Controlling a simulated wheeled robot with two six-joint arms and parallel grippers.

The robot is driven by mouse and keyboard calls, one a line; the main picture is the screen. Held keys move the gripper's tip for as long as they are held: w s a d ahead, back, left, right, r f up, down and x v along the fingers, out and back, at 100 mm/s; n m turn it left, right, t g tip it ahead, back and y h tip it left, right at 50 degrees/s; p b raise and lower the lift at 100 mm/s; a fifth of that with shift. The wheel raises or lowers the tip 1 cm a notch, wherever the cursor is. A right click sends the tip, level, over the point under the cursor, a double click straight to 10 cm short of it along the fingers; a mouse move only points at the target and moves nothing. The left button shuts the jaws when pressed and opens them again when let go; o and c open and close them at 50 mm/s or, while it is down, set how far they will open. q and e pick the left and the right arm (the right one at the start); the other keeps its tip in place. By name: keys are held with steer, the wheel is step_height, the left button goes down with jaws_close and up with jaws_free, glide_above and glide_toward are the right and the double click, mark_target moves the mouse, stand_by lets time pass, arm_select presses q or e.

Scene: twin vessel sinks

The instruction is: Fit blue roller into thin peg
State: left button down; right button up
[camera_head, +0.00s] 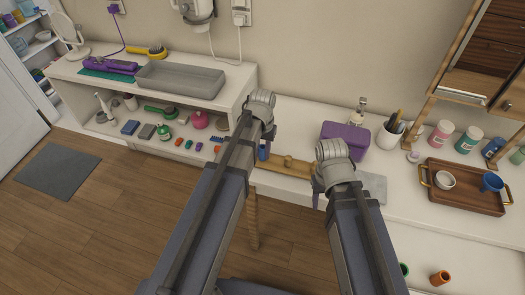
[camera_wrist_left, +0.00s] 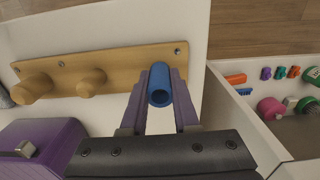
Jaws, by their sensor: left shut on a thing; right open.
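The blue roller (camera_wrist_left: 160,88) is a hollow tube held between the purple fingers of my left gripper (camera_wrist_left: 160,75). It also shows as a small blue patch beside my left arm in the head view (camera_head: 263,154). The wooden peg board (camera_wrist_left: 120,62) lies beyond the roller in the wrist view. A thick peg (camera_wrist_left: 32,89) and a smaller peg (camera_wrist_left: 91,82) stand on it, left of the roller. The roller overlaps the board's right end, and I cannot tell whether it touches anything there. My right gripper (camera_head: 317,194) is open, partly hidden by its arm.
A purple box (camera_head: 345,137) stands behind the board; it also shows in the wrist view (camera_wrist_left: 38,148). A wooden tray (camera_head: 466,205) with cups lies to the right. A green roller (camera_head: 404,269) and an orange roller (camera_head: 439,278) stand at the lower right. A white shelf (camera_head: 228,92) is on the left.

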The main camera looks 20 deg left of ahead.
arm_select(q)
steer(key=shift+f, duration=0.2)
steer(key=c, duration=0.6)
jaws_free()
step_height(320, 180, up, 8)
steer(key=p, duration=0.7)
steer(key=shift+p, duration=0.4)
steer(key=shift+f, duration=0.1)
steer(key=s+d+m, duration=0.1)
steer(key=s+d, duration=0.2)
steer(key=s, duration=0.1)
steer(key=s+d+m, duration=0.1)
steer(key=s+d, duration=0.3)
steer(key=s, duration=0.1)
steer(key=s+d+m+y, duration=0.1)
steer(key=s+d, duration=0.2)
steer(key=s, duration=0.2)
steer(key=shift+s+d, duration=0.1)
steer(key=shift+d, duration=0.15)
